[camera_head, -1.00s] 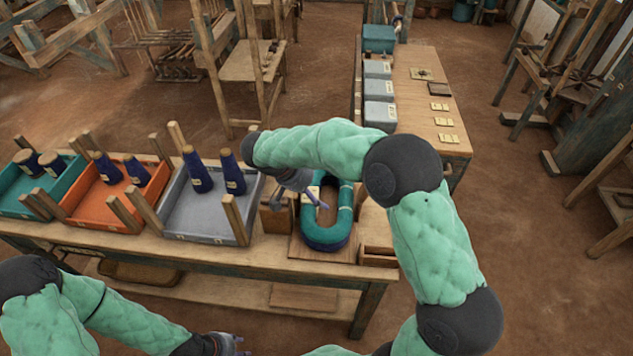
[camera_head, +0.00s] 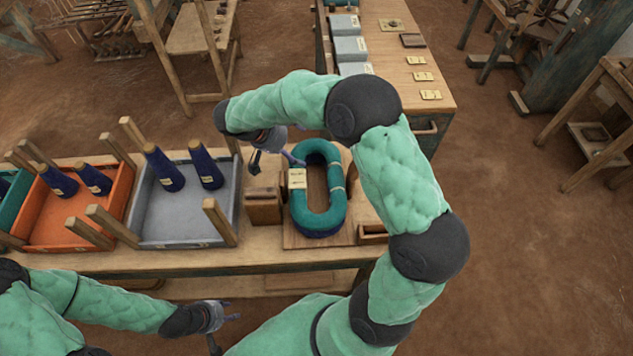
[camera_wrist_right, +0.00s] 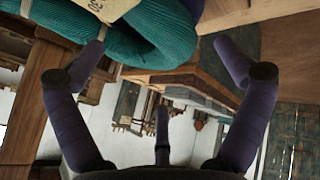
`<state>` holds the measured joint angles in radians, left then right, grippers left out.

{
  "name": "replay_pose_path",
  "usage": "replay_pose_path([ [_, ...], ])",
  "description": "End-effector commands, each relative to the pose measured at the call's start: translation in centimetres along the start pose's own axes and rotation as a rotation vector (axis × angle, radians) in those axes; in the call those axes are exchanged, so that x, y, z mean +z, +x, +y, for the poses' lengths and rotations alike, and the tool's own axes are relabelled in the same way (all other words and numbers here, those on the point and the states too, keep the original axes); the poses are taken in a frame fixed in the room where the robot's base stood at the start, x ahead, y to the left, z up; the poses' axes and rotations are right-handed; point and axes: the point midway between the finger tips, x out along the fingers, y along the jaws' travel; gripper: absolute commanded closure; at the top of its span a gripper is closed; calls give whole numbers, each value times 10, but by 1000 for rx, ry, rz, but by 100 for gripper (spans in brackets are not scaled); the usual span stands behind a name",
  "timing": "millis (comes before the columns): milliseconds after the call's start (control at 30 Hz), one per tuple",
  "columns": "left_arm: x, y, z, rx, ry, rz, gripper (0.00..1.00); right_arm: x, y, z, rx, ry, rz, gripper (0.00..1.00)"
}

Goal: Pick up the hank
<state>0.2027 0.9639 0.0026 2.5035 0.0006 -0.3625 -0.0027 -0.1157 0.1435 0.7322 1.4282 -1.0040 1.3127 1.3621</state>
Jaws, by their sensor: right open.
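The hank (camera_head: 318,190) is a teal and dark blue oval loop with a pale tag on its left side. It lies on a wooden board (camera_head: 295,238) on the bench. My right gripper (camera_head: 276,160) is open beside the hank's upper left part, with its fingers apart. In the right wrist view the hank (camera_wrist_right: 160,35) fills the top, and the open fingers (camera_wrist_right: 165,55) are below it with nothing held between them. My left gripper (camera_head: 228,318) is low, in front of the bench and away from the hank; its finger opening is too small to judge.
A grey tray (camera_head: 185,243) and an orange tray (camera_head: 45,243) with dark blue cones stand left of the hank. A wooden block (camera_head: 263,207) sits close beside the hank. A side table (camera_head: 440,97) with grey boxes and cards is behind. Open floor lies to the right.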

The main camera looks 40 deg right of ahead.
Motion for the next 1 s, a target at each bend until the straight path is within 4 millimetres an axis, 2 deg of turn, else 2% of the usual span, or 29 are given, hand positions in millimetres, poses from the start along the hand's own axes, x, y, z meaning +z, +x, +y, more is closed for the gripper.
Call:
replay_pose_path([
  [400,-1,19,-7,0,0,1,60,5,49,-5,1,0,-2,0],
  [633,-1,18,-7,0,0,1,60,4,50,-4,0,0,0,0],
  [667,-1,18,-7,0,0,1,60,4,50,-4,0,0,0,3],
  [867,-1,18,-7,0,0,1,60,5,50,-4,0,-1,-1,59],
  [900,-1,18,-7,0,0,1,60,5,50,-4,1,-1,-2,65],
  [1000,-1,18,-7,0,0,1,60,5,50,-4,1,-2,-3,66],
])
